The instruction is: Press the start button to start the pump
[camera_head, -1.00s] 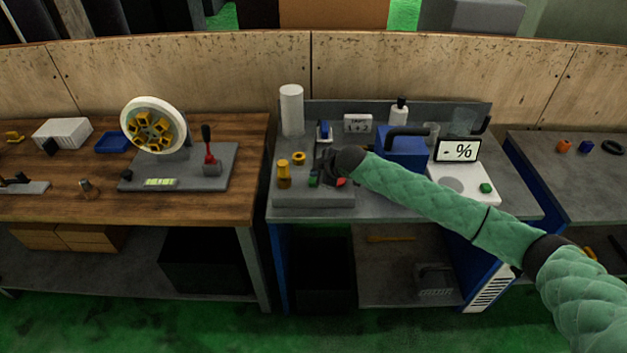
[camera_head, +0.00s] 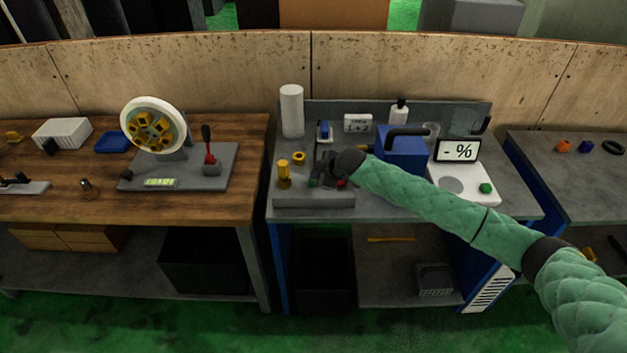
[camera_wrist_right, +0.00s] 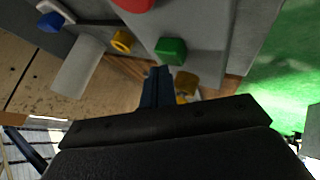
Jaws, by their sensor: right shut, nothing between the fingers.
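A green button (camera_head: 313,183) and a red button (camera_head: 341,183) sit on a grey control box (camera_head: 313,200) at the front of the middle bench. My right gripper (camera_head: 322,170) is shut and empty, right over the box by the green button, partly covering both buttons. In the right wrist view the closed fingertips (camera_wrist_right: 157,72) sit just beside the green button (camera_wrist_right: 171,50). Whether they touch it I cannot tell. The red button (camera_wrist_right: 134,4) is at the top edge there. My left gripper is out of view.
A yellow knob (camera_head: 284,175) stands on the left of the box, with a yellow ring (camera_head: 299,158) behind. A white cylinder (camera_head: 291,111) stands at the back.

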